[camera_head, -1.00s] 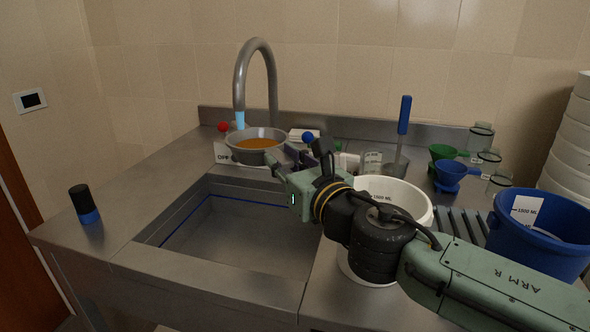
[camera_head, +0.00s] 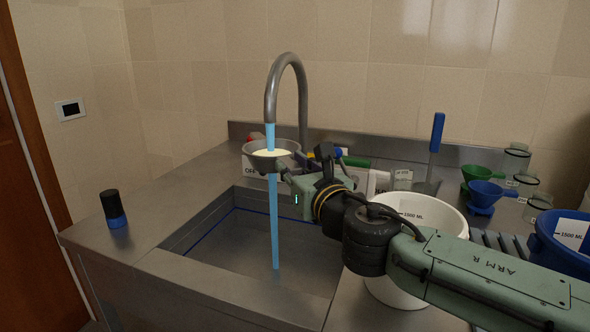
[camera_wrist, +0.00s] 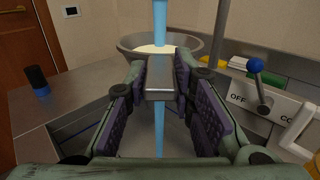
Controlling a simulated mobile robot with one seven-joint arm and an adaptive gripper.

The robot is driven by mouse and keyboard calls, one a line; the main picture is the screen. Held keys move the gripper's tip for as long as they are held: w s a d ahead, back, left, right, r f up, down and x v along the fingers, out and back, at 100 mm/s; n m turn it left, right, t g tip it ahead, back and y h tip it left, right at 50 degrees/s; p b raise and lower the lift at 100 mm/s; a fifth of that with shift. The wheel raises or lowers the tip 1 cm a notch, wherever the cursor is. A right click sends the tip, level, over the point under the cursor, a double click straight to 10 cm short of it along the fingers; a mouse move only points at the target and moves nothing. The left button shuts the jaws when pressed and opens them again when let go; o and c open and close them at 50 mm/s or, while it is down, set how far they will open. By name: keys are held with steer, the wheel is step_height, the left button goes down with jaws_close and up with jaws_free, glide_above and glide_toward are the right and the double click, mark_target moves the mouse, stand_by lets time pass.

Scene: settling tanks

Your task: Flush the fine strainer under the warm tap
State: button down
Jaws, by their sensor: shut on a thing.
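The fine strainer is a round grey bowl (camera_head: 288,147) with a pale cream inside, level under the tap. It also shows in the wrist view (camera_wrist: 192,47). My gripper (camera_head: 284,173) is shut on its flat grey handle, which shows between the purple finger pads (camera_wrist: 160,82) in the wrist view. The grey gooseneck tap (camera_head: 303,100) arches above it. A blue stream of water (camera_head: 274,215) falls from the spout at the strainer and shows below it down to the sink (camera_head: 225,250) floor. The strainer's underside is mostly hidden.
A blue-knobbed lever (camera_wrist: 257,78) stands by an OFF plate right of the tap. A white bucket (camera_head: 420,215) stands close beside my arm, with a blue bucket (camera_head: 563,245) farther right. Green and blue funnels (camera_head: 482,195) stand behind. A black-and-blue bottle (camera_head: 114,209) is left of the sink.

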steer(key=shift+d, duration=0.1)
stand_by(0.3)
steer(key=shift+w+d, duration=0.35)
steer(key=shift+d, duration=0.05)
steer(key=shift+a, duration=0.1)
steer(key=shift+s+a, duration=0.35)
steer(key=shift+a, duration=0.05)
steer(key=d+p+v, duration=0.1)
steer(key=p+v, duration=0.1)
steer(key=v, duration=0.6)
steer(key=shift+w+d, duration=0.2)
steer(key=shift+w, duration=0.2)
stand_by(0.3)
stand_by(1.1)
